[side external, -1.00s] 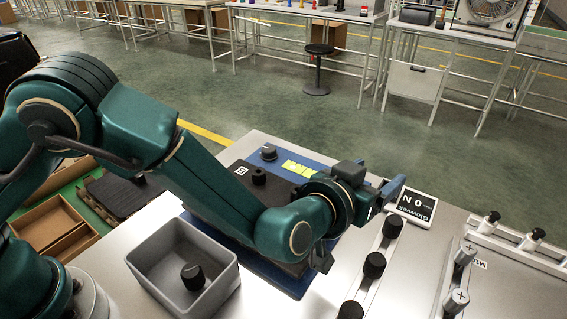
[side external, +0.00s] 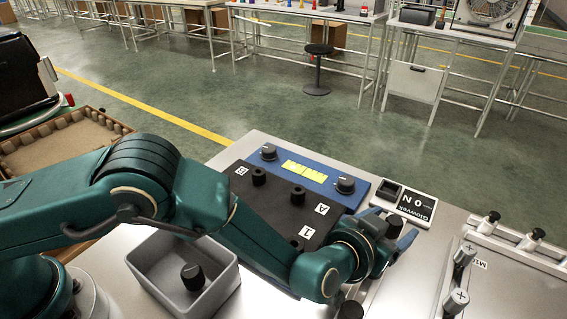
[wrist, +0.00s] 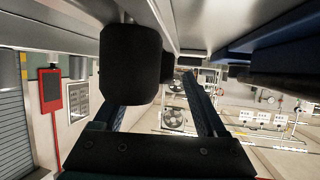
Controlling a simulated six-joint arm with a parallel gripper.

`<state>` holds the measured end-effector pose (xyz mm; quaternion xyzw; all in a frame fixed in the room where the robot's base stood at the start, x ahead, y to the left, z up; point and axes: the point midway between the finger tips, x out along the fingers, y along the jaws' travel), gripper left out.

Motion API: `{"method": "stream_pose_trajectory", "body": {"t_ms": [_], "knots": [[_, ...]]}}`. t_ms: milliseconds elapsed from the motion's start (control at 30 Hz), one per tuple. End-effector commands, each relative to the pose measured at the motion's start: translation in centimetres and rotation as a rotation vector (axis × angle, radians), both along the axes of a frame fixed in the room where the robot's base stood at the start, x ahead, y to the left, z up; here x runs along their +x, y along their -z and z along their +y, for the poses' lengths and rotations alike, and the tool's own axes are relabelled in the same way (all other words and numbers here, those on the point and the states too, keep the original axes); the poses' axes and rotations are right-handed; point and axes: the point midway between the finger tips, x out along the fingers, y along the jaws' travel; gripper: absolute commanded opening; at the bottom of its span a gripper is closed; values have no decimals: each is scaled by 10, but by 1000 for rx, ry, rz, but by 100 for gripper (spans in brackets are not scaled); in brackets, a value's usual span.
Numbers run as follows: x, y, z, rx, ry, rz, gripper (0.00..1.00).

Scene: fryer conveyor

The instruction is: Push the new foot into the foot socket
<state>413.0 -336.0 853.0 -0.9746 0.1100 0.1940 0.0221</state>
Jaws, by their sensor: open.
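A black knob-shaped foot (side external: 393,227) stands on the rail at right in the side view. My gripper (side external: 396,226) is open, with one blue finger on either side of it. The black appliance panel (side external: 270,205) lies left of the gripper, with two black feet, one by label B (side external: 259,176) and one by label A (side external: 298,195). Near the third label (side external: 306,232) my arm covers part of the panel, and no socket is clear.
A grey bin (side external: 150,262) holds one loose black foot (side external: 192,275). Another foot (side external: 350,310) stands nearer on the rail. A blue strip (side external: 310,171) with two knobs borders the panel.

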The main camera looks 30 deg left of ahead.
Motion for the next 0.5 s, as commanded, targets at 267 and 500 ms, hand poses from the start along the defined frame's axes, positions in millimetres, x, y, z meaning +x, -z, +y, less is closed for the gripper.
{"method": "stream_pose_trajectory", "body": {"t_ms": [267, 500], "knots": [[1, 0, 0, 0, -1, 0, 63], [1, 0, 0, -1, -1, -1, 0]]}}
